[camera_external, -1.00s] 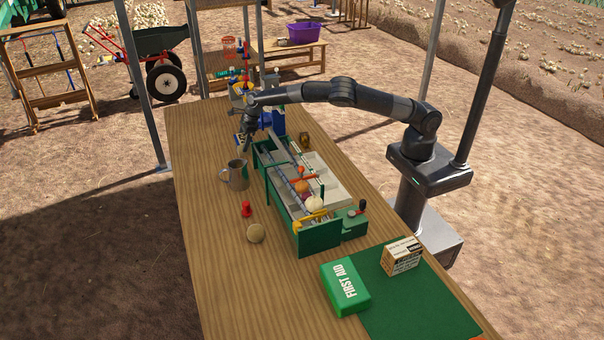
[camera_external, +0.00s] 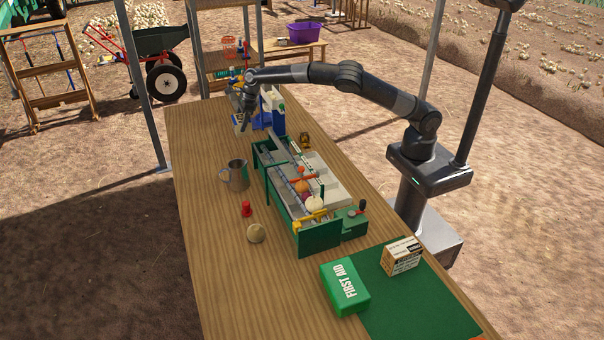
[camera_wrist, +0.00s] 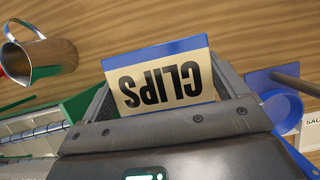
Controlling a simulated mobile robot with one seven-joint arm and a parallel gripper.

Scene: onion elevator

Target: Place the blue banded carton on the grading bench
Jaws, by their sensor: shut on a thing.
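The blue banded carton (camera_wrist: 165,78), tan with blue edges and the word CLIPS, fills the space between my fingers in the wrist view. My gripper (camera_wrist: 165,95) is shut on it, with one finger on each side. In the external view my gripper (camera_external: 246,112) points down over the far part of the wooden grading bench (camera_external: 205,215), beside blue containers (camera_external: 272,108).
A metal jug (camera_external: 235,175) stands left of the green sorting machine (camera_external: 320,237). A first aid box (camera_external: 345,287) and a carton (camera_external: 402,256) are at the near end. The left bench strip is clear.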

